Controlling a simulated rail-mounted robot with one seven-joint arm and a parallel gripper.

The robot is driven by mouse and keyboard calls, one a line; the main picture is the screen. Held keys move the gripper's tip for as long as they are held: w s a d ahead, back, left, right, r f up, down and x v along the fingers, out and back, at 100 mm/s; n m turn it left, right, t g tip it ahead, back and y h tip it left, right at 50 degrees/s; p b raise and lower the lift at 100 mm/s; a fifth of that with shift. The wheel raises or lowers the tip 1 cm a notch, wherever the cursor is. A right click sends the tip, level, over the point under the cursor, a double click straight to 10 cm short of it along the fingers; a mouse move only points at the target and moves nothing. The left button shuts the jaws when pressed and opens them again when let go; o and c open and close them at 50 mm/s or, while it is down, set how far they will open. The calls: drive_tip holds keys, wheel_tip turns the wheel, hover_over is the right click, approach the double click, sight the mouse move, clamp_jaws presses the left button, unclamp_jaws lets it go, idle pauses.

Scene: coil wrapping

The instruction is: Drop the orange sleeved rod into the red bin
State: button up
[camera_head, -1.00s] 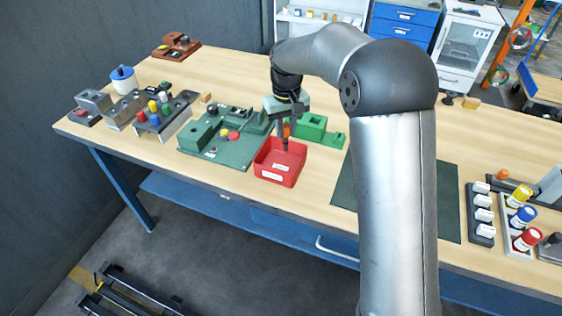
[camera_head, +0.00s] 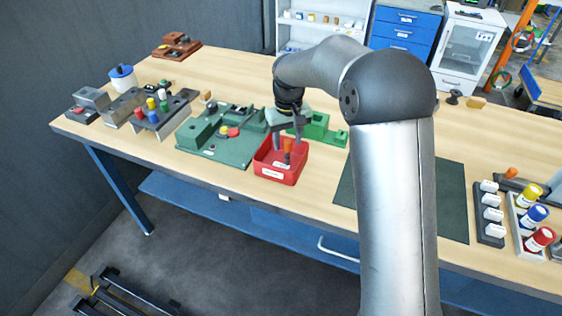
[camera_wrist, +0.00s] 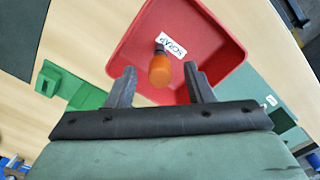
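The red bin (camera_head: 277,173), labelled SCRAP in the wrist view (camera_wrist: 219,63), stands on the workbench. My gripper (camera_head: 291,146) is over the bin with its fingers spread apart; the fingers also show in the wrist view (camera_wrist: 160,70). The orange sleeved rod (camera_head: 287,147) shows between the fingers, roughly upright, with its dark end lower. In the wrist view the rod (camera_wrist: 160,70) has a clear gap to each finger. I cannot tell whether its lower end touches the bin floor.
A green fixture plate (camera_head: 232,150) lies left of the bin, and a green block (camera_head: 318,128) stands behind it. A dark mat (camera_head: 452,200) is to the right. Racks with coloured pieces (camera_head: 160,112) stand at the far left. Another orange-topped piece (camera_head: 511,173) is at the right.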

wheel_tip(320, 180, up, 18)
drive_tip(key=shift+f, duration=0.25)
idle(0.3)
idle(0.3)
drive_tip(key=s+d+f+m, duration=0.1)
drive_tip(key=s+d+f, duration=0.3)
drive_tip(key=s, duration=0.6)
drive_tip(key=s+d+f+m, duration=0.2)
drive_tip(key=s+d+f, duration=0.3)
drive_tip(key=s, duration=0.6)
drive_tip(key=s+d+f+m, duration=0.1)
drive_tip(key=s+d+f, duration=0.4)
drive_tip(key=s, duration=0.6)
drive_tip(key=shift+s+d+f+m+t, duration=0.25)
drive_tip(key=shift+d+m+t, duration=0.05)
drive_tip(key=shift+d, duration=0.8)
